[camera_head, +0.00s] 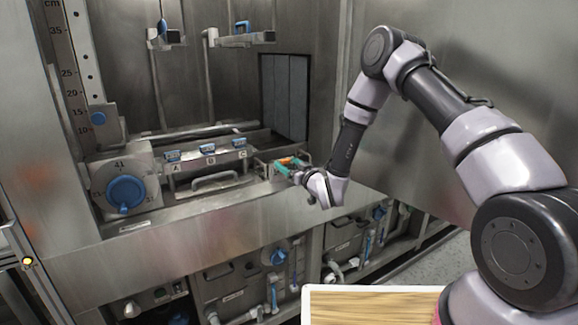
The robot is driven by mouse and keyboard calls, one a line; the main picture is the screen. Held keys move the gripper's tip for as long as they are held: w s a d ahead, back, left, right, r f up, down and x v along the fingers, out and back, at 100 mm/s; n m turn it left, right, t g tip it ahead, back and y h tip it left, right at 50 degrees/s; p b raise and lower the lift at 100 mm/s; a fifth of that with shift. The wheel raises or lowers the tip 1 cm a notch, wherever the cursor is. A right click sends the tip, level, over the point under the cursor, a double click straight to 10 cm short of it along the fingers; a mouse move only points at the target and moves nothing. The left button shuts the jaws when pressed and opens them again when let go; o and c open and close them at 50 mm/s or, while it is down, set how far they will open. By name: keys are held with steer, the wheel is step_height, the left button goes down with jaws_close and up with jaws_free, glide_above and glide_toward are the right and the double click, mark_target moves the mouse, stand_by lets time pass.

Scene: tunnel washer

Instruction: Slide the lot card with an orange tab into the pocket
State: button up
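A small orange patch (286,160), likely the card's orange tab, shows at a low metal holder (263,168) on the right end of the washer's ledge. A teal-green piece lies right beside it; I cannot tell whether it belongs to a card or to something else. My gripper (297,178) reaches in from the right and its tip is at this spot, close to the orange and teal pieces. Its fingers are too small to show whether they are open or shut, or touching the card. The card's body and the pocket cannot be made out clearly.
Left of the holder, the ledge carries blue-topped clips (208,149), a metal handle (214,182) and a large blue knob (125,192). A dark panel (284,96) stands behind. Pipes and valves run below the ledge. A wooden-topped surface (370,306) is at the front.

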steer(key=v, duration=1)
steer(key=w+d+r+m+g+h, duration=0.1)
steer(key=w+d+r+h, duration=0.1)
steer(key=d+r, duration=0.35)
steer(key=w+d+r+m+h, duration=0.1)
steer(key=w+d+r+h, duration=0.25)
steer(key=r, duration=0.35)
steer(key=s+d+r+m+g+h, duration=0.25)
steer(key=s+d+r, duration=0.25)
steer(key=d+r, duration=0.35)
steer(key=s+d+r+m+g, duration=0.1)
steer(key=s+d+r+m, duration=0.1)
steer(key=s, duration=0.7)
steer(key=s+d+r+m+g, duration=0.2)
steer(key=s+r, duration=0.3)
steer(key=s, duration=0.5)
steer(key=s+d+r+m+g, duration=0.1)
steer(key=s+d+r+m, duration=0.1)
steer(key=s, duration=0.8)
step_height(320, 180, up, 2)
steer(key=shift+d+r, duration=0.15)
steer(key=shift+d, duration=0.3)
steer(key=shift+m, duration=0.25)
